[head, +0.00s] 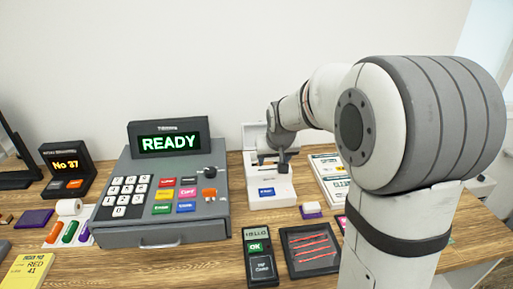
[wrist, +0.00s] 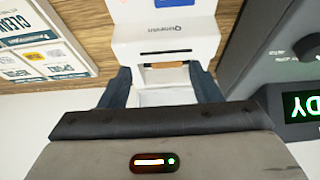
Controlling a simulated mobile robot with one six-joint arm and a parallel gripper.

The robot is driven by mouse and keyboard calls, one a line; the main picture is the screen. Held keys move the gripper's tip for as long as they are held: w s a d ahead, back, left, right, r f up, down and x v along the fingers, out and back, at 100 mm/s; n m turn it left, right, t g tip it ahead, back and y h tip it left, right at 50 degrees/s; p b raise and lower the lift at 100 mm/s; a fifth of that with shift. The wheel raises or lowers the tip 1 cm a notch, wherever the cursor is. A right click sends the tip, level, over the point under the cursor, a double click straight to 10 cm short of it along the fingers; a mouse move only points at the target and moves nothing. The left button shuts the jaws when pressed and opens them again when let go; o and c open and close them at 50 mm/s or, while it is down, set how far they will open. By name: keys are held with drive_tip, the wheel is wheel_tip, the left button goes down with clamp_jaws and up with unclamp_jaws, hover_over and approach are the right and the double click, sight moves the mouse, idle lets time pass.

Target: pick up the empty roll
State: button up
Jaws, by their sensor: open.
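A white printer (head: 270,190) stands right of the cash register with its lid up; it also shows in the wrist view (wrist: 165,27). A thin brown bar, apparently the empty roll (wrist: 163,65), lies across the printer's open bay in the wrist view. I cannot make it out in the head view. My gripper (head: 272,160) is over the printer's bay, pointing down. In the wrist view my gripper (wrist: 160,74) is open, one dark finger on each side of the bay, with the brown bar between the fingertips. I cannot tell whether they touch anything.
The grey cash register (head: 165,190) reading READY stands close left of the printer. A card terminal (head: 258,257) and a black tray (head: 310,248) with red strips lie in front. White paper rolls stand at left (head: 69,207) and right of the printer (head: 311,209).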

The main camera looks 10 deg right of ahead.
approach(265, 163)
drive_tip(key=f, duration=0.1)
drive_tip(key=shift+t, duration=0.3)
drive_tip(key=p+x, duration=0.2)
drive_tip(key=x, duration=0.6)
drive_tip(key=shift+w+d+f, duration=0.1)
drive_tip(key=shift+w, duration=0.05)
drive_tip(key=shift+c, duration=0.6)
drive_tip(key=c, duration=0.5)
